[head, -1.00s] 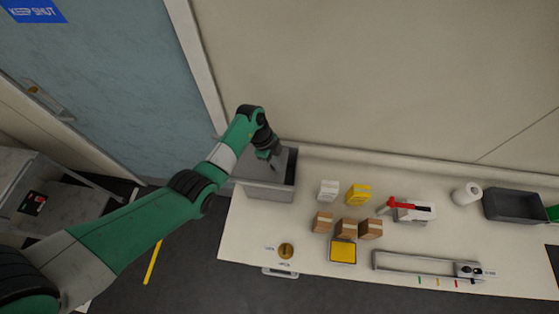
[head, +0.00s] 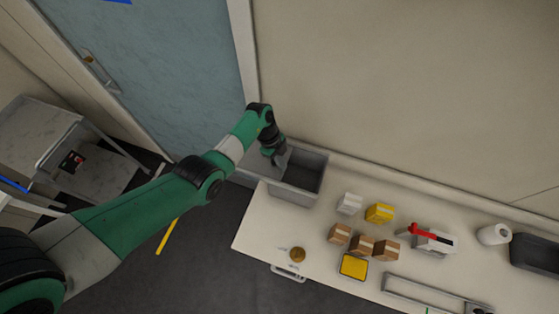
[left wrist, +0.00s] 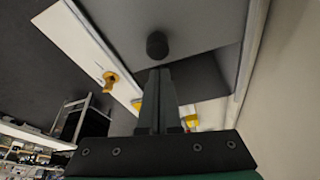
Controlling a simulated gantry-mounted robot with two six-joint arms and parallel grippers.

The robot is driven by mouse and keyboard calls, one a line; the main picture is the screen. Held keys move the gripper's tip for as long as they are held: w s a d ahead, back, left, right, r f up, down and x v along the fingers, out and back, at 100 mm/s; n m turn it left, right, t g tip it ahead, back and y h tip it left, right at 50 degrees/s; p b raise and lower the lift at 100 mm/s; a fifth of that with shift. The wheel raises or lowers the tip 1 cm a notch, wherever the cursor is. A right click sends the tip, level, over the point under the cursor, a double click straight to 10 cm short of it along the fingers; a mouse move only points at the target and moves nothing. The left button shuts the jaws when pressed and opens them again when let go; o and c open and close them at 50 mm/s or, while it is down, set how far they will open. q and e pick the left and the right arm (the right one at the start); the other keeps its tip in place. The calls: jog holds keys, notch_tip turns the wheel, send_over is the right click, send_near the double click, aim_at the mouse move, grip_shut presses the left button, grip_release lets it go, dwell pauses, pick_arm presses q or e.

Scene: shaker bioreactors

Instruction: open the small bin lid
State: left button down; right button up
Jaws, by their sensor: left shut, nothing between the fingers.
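The small grey bin (head: 297,196) stands at the left end of the bench, against the wall. Its flat grey lid (head: 260,163) lies shifted to the left, and the dark inside shows on the right. My left gripper (head: 281,160) is at the lid, its fingers shut and empty. In the left wrist view the lid (left wrist: 205,22) carries a round black knob (left wrist: 157,45), and the shut fingers (left wrist: 158,72) are right beside it. I cannot tell whether they touch it. The dark opening (left wrist: 205,75) shows beyond the lid's edge. My right gripper is not in view.
White and yellow boxes (head: 379,213), brown cartons (head: 362,245) and a yellow-topped tray (head: 353,267) stand right of the bin. A red-handled device (head: 434,240), a white roll (head: 494,234) and a dark bin (head: 535,252) are farther right. The wall is close behind.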

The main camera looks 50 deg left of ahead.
pick_arm(q)
notch_tip(320, 180, up, 10)
jog(key=p, duration=0.2)
jog(key=shift+s+a+f, duration=0.15)
jog(key=shift+a+f, duration=0.1)
jog(key=shift+a, duration=0.15)
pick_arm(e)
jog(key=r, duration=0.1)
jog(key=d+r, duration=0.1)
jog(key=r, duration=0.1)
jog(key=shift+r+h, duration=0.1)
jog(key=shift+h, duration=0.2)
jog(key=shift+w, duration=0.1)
